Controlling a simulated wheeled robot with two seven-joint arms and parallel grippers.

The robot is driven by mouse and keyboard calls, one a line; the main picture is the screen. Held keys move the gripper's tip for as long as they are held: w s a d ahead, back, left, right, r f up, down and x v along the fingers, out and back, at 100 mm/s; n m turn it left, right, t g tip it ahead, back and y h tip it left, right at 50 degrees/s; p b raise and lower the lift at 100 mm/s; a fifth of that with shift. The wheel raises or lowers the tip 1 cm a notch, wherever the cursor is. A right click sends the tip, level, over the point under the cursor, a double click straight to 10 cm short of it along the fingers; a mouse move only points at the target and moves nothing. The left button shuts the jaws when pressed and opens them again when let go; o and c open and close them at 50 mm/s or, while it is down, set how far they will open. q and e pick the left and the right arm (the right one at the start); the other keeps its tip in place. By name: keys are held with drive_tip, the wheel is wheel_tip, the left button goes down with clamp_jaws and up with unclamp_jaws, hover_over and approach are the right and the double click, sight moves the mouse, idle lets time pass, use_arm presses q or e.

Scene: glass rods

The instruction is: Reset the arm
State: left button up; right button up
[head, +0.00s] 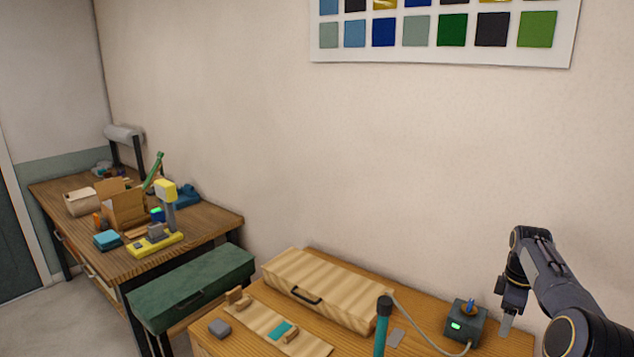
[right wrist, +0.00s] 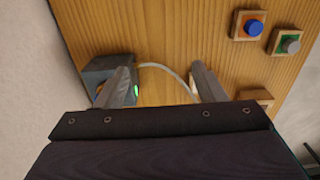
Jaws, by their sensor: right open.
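My right gripper (head: 507,318) is at the right of the head view, above the right side of the near wooden table (head: 510,344). In the right wrist view my right gripper (right wrist: 165,85) shows two grey fingers spread apart with nothing between them. The table top lies beyond the fingers. A grey box with a green light (head: 466,324) stands just left of the gripper in the head view. The same box (right wrist: 103,70) is partly behind the left finger in the right wrist view. My left gripper is not in view.
A cable (head: 420,322) runs to the grey box. A blue button block (right wrist: 250,25) and a grey button block (right wrist: 288,43) sit on the table. A cluttered desk (head: 200,225) stands left.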

drive_tip(key=s+a+r+m+t+y, duration=0.2)
drive_tip(key=s+a+r+m+t, duration=0.3)
drive_tip(key=s+a+r, duration=0.95)
drive_tip(key=s+a+f+m+y, duration=0.1)
drive_tip(key=s+a+f+m, duration=0.2)
drive_tip(key=s+a, duration=0.4)
drive_tip(key=s+a+f+m, duration=0.4)
drive_tip(key=s+a+f, duration=0.2)
drive_tip(key=s, duration=0.7)
drive_tip(key=shift+s+a+t+y, duration=0.2)
drive_tip(key=shift+a+t+y, duration=0.1)
drive_tip(key=shift+a+y, duration=0.15)
drive_tip(key=shift+f, duration=0.1)
